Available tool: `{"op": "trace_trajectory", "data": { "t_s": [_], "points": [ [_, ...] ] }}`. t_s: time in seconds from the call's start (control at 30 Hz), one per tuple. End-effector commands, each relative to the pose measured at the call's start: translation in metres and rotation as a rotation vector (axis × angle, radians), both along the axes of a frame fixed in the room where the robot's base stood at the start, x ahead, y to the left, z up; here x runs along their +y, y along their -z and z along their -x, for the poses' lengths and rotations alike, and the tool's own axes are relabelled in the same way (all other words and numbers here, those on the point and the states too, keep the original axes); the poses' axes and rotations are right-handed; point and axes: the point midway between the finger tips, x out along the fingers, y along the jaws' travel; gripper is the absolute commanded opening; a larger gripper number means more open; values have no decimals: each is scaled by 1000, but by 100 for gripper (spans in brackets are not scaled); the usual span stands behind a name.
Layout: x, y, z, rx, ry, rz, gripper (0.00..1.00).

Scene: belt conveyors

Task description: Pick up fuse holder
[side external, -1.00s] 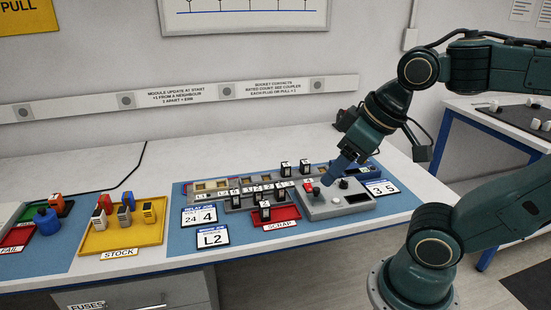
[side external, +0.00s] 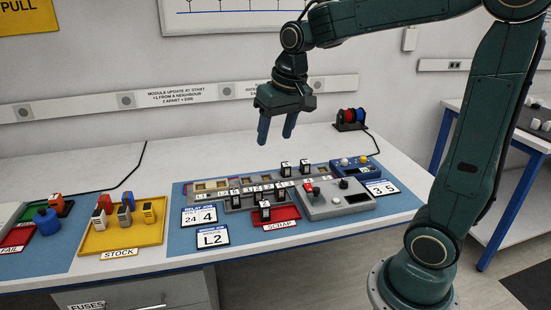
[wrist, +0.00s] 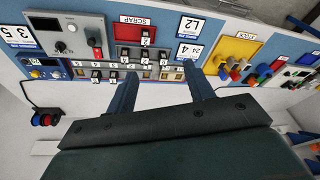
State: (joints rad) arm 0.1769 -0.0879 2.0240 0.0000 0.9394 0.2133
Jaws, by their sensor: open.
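My gripper (side external: 277,135) is open and empty, pointing down, high above the blue mat and apart from everything on the bench. Its two blue fingers also show in the wrist view (wrist: 161,84). I cannot tell for sure which part is the fuse holder. Black blocks with white numbered labels stand on the grey rail (side external: 238,206), two of them at its back right (side external: 285,169). More such blocks, one of them (side external: 265,209) in front, stand in or by the red SCRAP tray (side external: 289,213). Nothing is between the fingers.
A grey control box (side external: 330,207) with a red switch and a blue device (side external: 346,171) stand at the right of the mat. The yellow STOCK tray (side external: 94,243) holds several coloured modules. A spool rack (side external: 350,118) stands at the back. The air around my gripper is clear.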

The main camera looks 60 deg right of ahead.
Motion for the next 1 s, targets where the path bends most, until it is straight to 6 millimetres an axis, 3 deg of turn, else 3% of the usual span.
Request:
{"op": "trace_trajectory", "data": {
  "t_s": [0.5,0.8,1.0],
  "points": [
    [-66,67,-92,129,231,-56,53],
    [-108,126,-129,200,363,-86,53],
    [-130,160,-143,234,431,-100,53]
  ]
}}
